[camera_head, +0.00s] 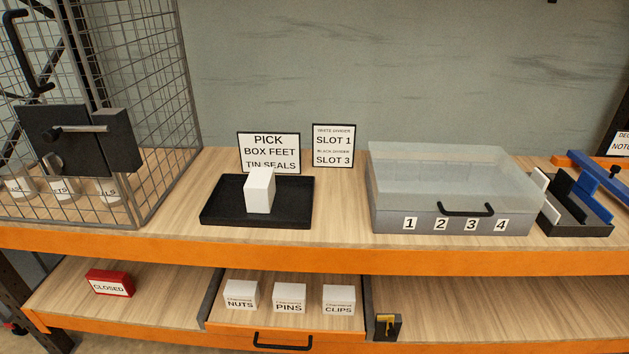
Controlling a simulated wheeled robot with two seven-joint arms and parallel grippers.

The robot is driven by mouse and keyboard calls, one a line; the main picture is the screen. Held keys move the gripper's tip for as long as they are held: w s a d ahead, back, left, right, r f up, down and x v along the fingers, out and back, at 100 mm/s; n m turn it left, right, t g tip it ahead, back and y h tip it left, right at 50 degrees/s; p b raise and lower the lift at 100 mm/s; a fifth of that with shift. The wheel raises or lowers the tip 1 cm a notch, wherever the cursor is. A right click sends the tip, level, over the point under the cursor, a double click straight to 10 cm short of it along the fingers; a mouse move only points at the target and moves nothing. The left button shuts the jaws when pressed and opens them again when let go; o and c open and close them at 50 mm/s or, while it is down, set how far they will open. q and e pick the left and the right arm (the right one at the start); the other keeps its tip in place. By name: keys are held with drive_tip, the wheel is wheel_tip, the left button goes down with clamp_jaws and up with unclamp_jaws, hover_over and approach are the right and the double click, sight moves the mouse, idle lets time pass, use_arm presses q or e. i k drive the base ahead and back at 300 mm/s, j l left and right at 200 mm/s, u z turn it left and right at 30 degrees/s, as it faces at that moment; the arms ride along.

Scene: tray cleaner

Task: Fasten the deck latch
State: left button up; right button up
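No part is labelled as the deck latch. At the right edge, a blue fixture (597,168) with an orange part is cut off by the frame. A sign above it (621,144) is partly visible and seems to begin "DEC" and "NOT". On the wire cage at left, a dark plate (68,142) carries a metal bolt lying sideways, with a black block at its right. On the lower shelf, a small black block with a yellow piece (388,326) stands right of the drawer. Neither of my grippers is in view.
A black tray (220,214) holds a white box (259,191). A clear-lidded case (400,222) numbered 1 to 4 has a black handle. A black bin (575,228) holds dividers. Below are a red CLOSED block (110,283) and a drawer (255,324) with labelled boxes. Signs (268,152) stand behind.

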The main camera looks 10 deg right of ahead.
sight(391, 332)
drive_tip(key=z, duration=1.05)
